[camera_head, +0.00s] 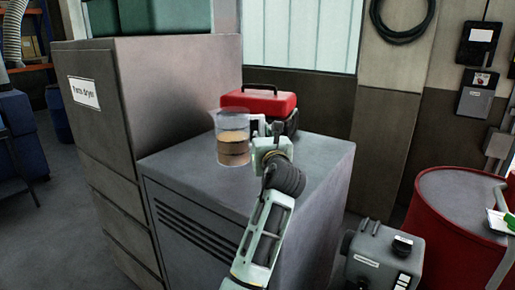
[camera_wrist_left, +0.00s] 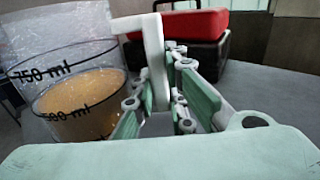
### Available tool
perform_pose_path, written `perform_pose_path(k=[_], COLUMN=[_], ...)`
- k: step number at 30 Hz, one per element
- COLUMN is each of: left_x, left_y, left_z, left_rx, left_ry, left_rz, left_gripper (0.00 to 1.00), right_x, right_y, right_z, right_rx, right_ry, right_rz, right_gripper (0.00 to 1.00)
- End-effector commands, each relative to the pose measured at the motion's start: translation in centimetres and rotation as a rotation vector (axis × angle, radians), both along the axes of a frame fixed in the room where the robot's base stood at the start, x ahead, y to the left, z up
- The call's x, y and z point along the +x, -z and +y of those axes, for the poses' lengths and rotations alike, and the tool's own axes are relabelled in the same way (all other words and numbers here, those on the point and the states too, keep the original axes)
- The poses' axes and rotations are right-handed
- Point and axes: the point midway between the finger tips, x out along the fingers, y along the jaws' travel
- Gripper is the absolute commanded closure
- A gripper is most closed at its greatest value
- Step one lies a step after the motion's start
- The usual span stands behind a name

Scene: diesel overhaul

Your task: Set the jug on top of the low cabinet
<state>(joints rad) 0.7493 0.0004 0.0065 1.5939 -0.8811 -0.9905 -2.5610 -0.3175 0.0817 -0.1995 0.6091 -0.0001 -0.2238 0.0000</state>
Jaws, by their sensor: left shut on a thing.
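The jug (camera_head: 232,148) is clear, with measuring marks and a tan liquid in it. It is upright at the low cabinet's top (camera_head: 312,162), left of my left gripper (camera_head: 260,138); I cannot tell whether its base touches the surface. In the left wrist view the jug (camera_wrist_left: 75,105) shows "750 ml" and "500 ml" marks and a white handle (camera_wrist_left: 153,60). My left gripper (camera_wrist_left: 160,105) is shut on that handle. My right gripper is in neither view.
A red and black toolbox (camera_head: 262,102) stands behind the jug on the same top. A taller cabinet labelled "Parts dryer" (camera_head: 130,95) is at the left. A red drum (camera_head: 455,220) and a grey device (camera_head: 380,258) are at the right. The cabinet top's right part is clear.

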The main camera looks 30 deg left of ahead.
Motion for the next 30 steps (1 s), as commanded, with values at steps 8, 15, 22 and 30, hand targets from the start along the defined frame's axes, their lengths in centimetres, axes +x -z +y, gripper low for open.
perform_pose_path(k=[8,15,22,30], left_x=[-0.8,-0.8,-0.8,-0.8], left_y=[1.4,4.2,4.4,5.0], left_z=[1.1,1.0,1.0,1.0], left_rx=[0.005,0.005,0.004,0.000], left_ry=[0.001,0.002,0.001,0.001], left_rz=[-0.003,-0.005,-0.007,-0.001], left_gripper=[1.00,1.00,1.00,0.78], right_x=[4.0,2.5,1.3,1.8], right_y=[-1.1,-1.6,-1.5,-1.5], right_z=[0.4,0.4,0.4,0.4], right_rx=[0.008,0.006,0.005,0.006], right_ry=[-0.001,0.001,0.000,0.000], right_rz=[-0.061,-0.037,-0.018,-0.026], right_gripper=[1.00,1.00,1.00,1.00])
